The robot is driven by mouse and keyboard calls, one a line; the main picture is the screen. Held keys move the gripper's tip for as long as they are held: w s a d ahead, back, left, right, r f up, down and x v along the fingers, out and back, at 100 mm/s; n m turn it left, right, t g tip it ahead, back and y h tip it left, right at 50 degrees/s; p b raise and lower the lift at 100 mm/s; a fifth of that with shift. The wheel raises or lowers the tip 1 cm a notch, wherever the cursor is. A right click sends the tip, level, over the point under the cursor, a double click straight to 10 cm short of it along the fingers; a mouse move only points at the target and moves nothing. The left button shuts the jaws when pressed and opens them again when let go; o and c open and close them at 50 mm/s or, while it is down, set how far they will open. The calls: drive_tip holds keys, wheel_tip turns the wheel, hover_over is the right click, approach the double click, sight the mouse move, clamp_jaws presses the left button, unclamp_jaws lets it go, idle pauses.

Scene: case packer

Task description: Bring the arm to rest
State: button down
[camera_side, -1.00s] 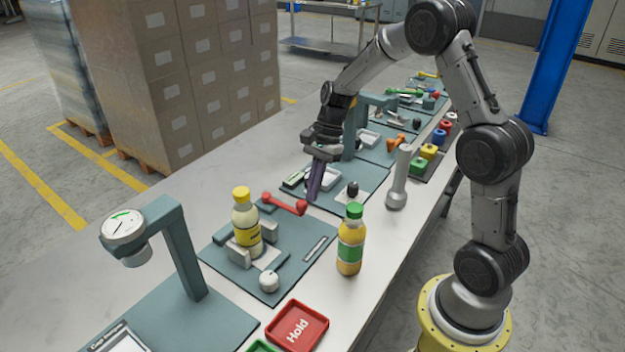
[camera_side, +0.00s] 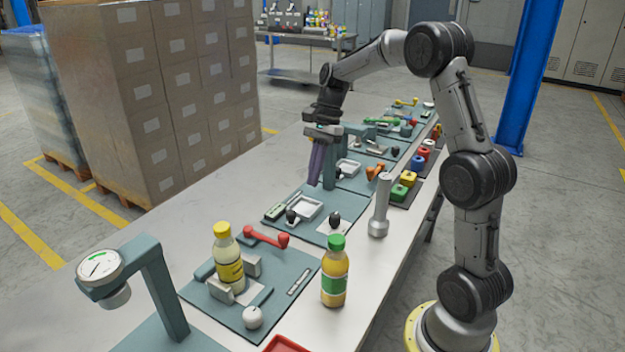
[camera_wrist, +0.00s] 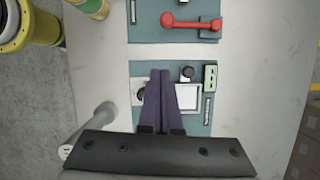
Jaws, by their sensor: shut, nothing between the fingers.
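My gripper (camera_side: 318,180) hangs above the bench with its two long purple fingers pointing down. The fingers are together and hold nothing. In the side view they are above the far part of a teal station mat that holds a white tray (camera_side: 308,208) and black knobs. In the wrist view the fingers (camera_wrist: 160,73) lie side by side over that mat, with the white tray (camera_wrist: 187,97) just right of them. My arm is raised and bent over the bench.
A yellow-capped bottle (camera_side: 228,262) sits in a fixture with a red-handled lever (camera_side: 266,238). A green-capped bottle (camera_side: 335,275) and a grey post (camera_side: 380,205) stand on the bench (camera_side: 130,235). A gauge stand (camera_side: 160,285) is at front left. Stacked cartons (camera_side: 180,100) stand behind.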

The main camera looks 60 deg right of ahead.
drive_tip(key=s+a+r+n+t+h, duration=0.2)
drive_tip(key=s+a+r+n, duration=0.4)
drive_tip(key=s+a+r, duration=0.6)
drive_tip(key=s+a+f+n+t+h, duration=0.2)
drive_tip(key=s+f+n, duration=0.4)
drive_tip(key=s+n, duration=0.3)
drive_tip(key=n+t, duration=0.1)
drive_tip(key=n, duration=0.3)
drive_tip(key=shift+s+a+f, duration=0.25)
drive_tip(key=shift+s+f, duration=0.1)
drive_tip(key=shift+s, duration=0.05)
